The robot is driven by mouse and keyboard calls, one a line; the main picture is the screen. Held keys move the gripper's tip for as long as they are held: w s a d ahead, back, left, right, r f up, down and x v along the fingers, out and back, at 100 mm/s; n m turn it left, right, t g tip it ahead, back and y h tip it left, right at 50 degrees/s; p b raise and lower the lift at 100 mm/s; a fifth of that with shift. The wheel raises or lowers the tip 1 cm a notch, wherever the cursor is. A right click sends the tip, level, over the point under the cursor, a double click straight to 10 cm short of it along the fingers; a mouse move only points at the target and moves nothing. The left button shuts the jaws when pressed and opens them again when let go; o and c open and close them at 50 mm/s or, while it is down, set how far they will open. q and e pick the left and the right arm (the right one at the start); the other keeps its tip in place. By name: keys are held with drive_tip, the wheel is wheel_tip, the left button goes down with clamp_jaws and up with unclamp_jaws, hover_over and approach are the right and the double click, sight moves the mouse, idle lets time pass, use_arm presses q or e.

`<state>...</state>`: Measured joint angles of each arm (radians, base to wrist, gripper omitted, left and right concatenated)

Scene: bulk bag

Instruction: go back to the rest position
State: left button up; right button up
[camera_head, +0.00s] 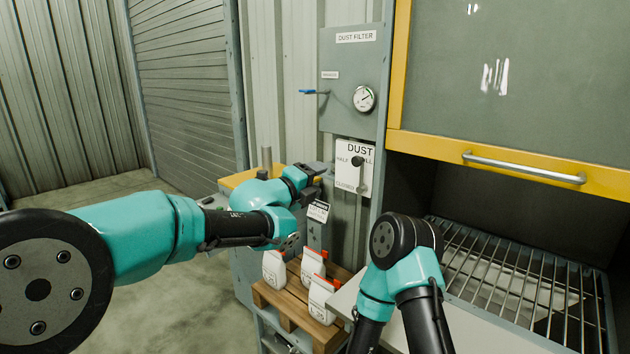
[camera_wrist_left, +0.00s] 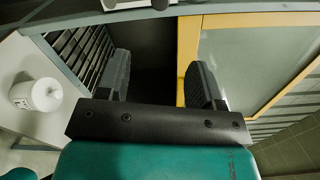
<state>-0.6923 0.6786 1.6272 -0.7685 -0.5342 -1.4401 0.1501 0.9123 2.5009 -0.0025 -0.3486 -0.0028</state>
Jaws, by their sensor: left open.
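My right arm (camera_head: 405,240) shows bent at the lower middle of the head view. Its gripper is out of view.
A yellow-framed glass hood (camera_head: 510,75) with a handle (camera_head: 524,168) is raised above a slatted grate (camera_head: 520,285) at right. Open floor (camera_head: 160,270) lies left.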

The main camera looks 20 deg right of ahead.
idle(0.3)
use_arm(q)
drive_tip(key=w+a+f+n+y, duration=0.2)
drive_tip(key=w+a+f+n, duration=0.15)
drive_tip(key=a+f, duration=0.4)
drive_tip(key=w+a+f+n+y, duration=0.2)
drive_tip(key=a+f+n, duration=0.25)
drive_tip(key=f, duration=0.65)
drive_tip(key=s+a+f+n+y, duration=0.2)
drive_tip(key=a+f+n, duration=0.4)
drive_tip(key=f, duration=0.4)
drive_tip(key=s+a+f+n+y, duration=0.2)
drive_tip(key=a+f+n, duration=0.2)
drive_tip(key=a+f, duration=0.5)
drive_tip(key=s+a+f+n+g+y, duration=0.35)
drive_tip(key=s+a+f+n, duration=0.65)
drive_tip(key=s+a+f, duration=0.5)
drive_tip(key=s+a+f+n+g, duration=0.2)
drive_tip(key=s+a+f+n, duration=0.1)
drive_tip(key=s, duration=0.4)
drive_tip(key=s+a+f+n+g, duration=0.2)
drive_tip(key=s+a+f+n, duration=0.1)
drive_tip(key=s, duration=0.5)
drive_tip(key=shift+s+f+n+y, duration=0.15)
drive_tip(key=shift+f+n+y, duration=0.25)
drive_tip(key=shift+n, duration=0.4)
drive_tip(key=shift+d, duration=0.1)
